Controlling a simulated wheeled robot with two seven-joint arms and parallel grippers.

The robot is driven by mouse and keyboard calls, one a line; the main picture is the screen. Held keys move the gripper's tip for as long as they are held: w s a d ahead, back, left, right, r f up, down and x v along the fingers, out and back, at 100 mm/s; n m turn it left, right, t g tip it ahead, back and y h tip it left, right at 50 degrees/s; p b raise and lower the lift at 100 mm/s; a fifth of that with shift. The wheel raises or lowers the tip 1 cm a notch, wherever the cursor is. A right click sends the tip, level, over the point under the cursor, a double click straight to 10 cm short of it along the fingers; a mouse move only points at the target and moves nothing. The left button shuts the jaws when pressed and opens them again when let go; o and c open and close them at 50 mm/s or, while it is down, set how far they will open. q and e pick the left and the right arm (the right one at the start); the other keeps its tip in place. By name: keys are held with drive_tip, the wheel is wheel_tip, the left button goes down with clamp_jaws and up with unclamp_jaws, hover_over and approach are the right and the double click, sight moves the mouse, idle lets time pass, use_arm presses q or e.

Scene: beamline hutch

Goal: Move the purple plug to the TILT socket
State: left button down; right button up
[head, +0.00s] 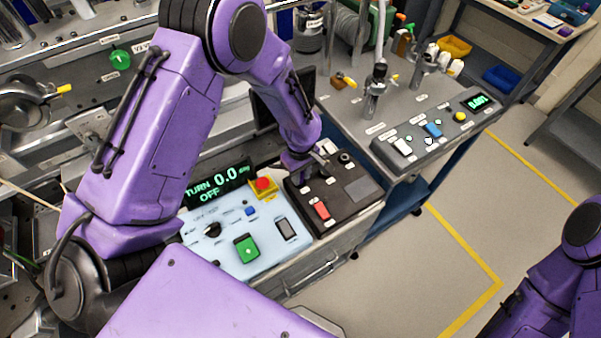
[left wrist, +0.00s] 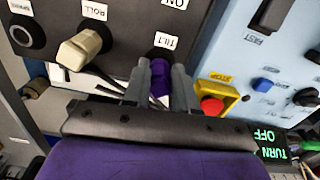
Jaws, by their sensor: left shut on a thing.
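My left gripper (left wrist: 160,82) is shut on the purple plug (left wrist: 160,75) in the left wrist view. The plug is at the TILT socket (left wrist: 160,54), just below the TILT label, with its front end at the socket's dark ring. I cannot tell how deep it sits. In the head view my left gripper (head: 312,172) is over the back of the black panel (head: 350,208), and the plug is hidden there. A beige plug (left wrist: 85,47) is in the ROLL socket. My right gripper is out of view; only its arm shows at lower right.
The SPARE socket (left wrist: 22,36) is empty, beyond ROLL. A pale blue panel (head: 270,258) with a red stop button (head: 263,184) and a TURN OFF display (head: 218,184) adjoins the black panel. A grey control box (head: 435,130) stands to the right. Floor at right is clear.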

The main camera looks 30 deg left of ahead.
use_arm(q)
drive_tip(key=c, duration=0.8)
unclamp_jaws()
drive_tip(key=shift+r, duration=0.1)
wheel_tip(320, 180, up, 10)
drive_tip(key=shift+r+b, duration=0.15)
drive_tip(key=shift+b, duration=0.7)
